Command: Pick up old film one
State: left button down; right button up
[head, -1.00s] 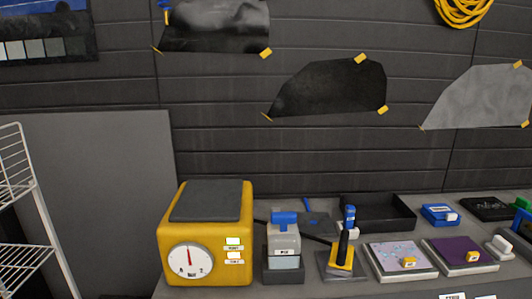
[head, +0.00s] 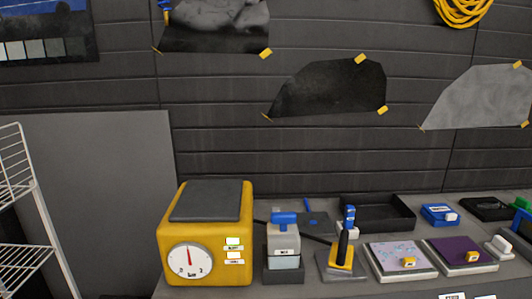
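No gripper of mine shows in the head view. Three film pieces are held to the dark wall with yellow tape tabs: a wrinkled dark grey film (head: 215,28) at the top, a black film (head: 330,88) in the middle and a lighter grey film (head: 482,98) at the right. The right film is cut off by the picture edge. I cannot tell which thing, if any of these, is old film one.
A bench along the bottom holds a yellow machine with a dial (head: 205,235), a grey device with a blue top (head: 284,248), a yellow-and-black tool (head: 342,256), a black tray (head: 378,211) and flat pads (head: 398,259). A white wire rack (head: 30,215) stands at the left.

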aim_at(405, 255)
jog(key=z, duration=1.4)
